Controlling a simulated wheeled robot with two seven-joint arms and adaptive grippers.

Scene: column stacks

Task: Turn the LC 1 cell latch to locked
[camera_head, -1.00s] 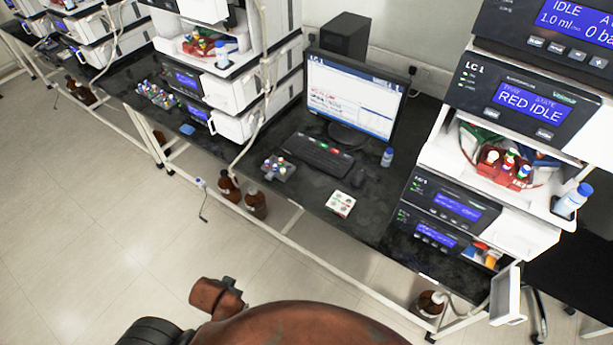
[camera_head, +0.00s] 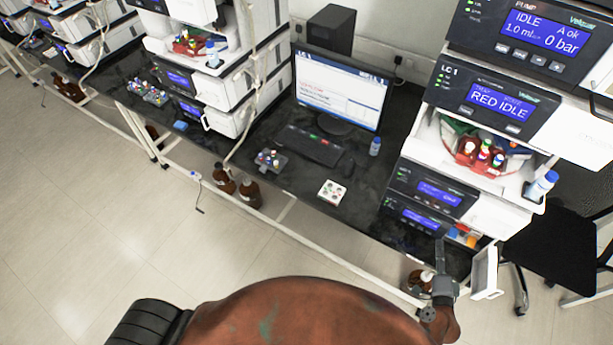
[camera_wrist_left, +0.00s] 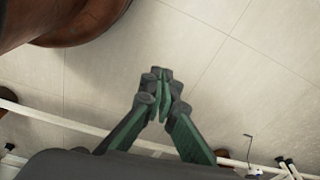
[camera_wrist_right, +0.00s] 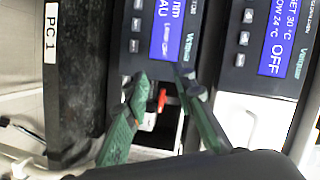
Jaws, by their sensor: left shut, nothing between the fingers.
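The LC 1 stack (camera_head: 495,100) stands at the right in the head view. A small red lever (camera_wrist_right: 162,100), seemingly the cell latch, shows in the right wrist view in an open bay below a blue display. My right gripper (camera_wrist_right: 163,76) is open, its fingers on either side of the lever in the picture; I cannot tell whether they touch it. In the head view the right gripper (camera_head: 440,243) is in front of the lowest LC 1 modules. My left gripper (camera_wrist_left: 160,75) is shut and empty above the floor in the left wrist view.
A white door (camera_head: 485,272) stands open beside the bay, close to my right wrist. A brown bottle (camera_head: 420,281) is below. A module reading OFF (camera_wrist_right: 275,45) sits beside the bay. The monitor (camera_head: 340,90) and a vial tray (camera_head: 332,191) are on the bench.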

